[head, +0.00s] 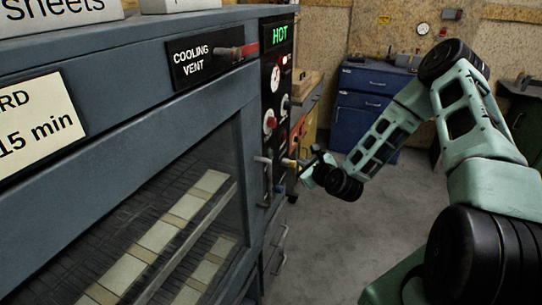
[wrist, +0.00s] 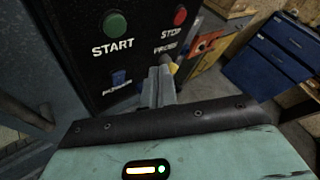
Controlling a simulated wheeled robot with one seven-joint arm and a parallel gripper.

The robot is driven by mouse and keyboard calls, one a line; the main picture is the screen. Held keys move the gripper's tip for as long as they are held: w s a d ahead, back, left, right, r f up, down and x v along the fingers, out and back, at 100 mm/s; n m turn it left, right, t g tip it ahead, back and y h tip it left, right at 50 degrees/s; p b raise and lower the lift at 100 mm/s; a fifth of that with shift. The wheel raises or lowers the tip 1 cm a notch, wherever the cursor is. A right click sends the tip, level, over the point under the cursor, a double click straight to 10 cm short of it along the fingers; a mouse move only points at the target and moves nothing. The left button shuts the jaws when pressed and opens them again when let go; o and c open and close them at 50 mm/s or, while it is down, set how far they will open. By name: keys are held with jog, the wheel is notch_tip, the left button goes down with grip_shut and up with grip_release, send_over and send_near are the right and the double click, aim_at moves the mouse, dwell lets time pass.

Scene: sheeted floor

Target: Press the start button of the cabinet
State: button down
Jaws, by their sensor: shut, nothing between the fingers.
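The cabinet (head: 150,85) is a large blue-grey unit at the left of the head view, with a glass door and a black control panel on its right side. In the wrist view the green start button (wrist: 117,23) is at the upper left, labelled START. A red stop button (wrist: 180,16) is to its right. My gripper (wrist: 160,82) is shut and empty, its fingertips in front of the panel, below and right of the start button and apart from it. My gripper (head: 295,163) also shows beside the panel in the head view, where I cannot make out the start button.
A blue switch (wrist: 120,78) is below the start button. A yellow probe part (wrist: 173,66) is close beside my fingertips. Door handles stick out near the panel in the head view. A blue drawer cabinet (head: 365,110) stands behind. The grey floor (head: 345,215) is open.

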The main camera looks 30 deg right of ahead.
jog(key=w+a, duration=0.4)
jog(key=w, duration=0.2)
jog(key=shift+a, duration=0.35)
jog(key=shift+w+a, duration=0.1)
dwell(1.8)
jog(key=shift+w+a, duration=0.15)
jog(key=shift+w, duration=0.05)
jog(key=shift+w+a+b, duration=0.2)
jog(key=shift+w+b, duration=0.1)
jog(key=shift+b, duration=0.05)
dwell(0.7)
dwell(0.3)
jog(key=shift+s+d, duration=0.45)
jog(key=shift+s, duration=0.15)
jog(key=s+d, duration=0.1)
jog(key=s, duration=0.1)
jog(key=s+d, duration=0.2)
dwell(0.4)
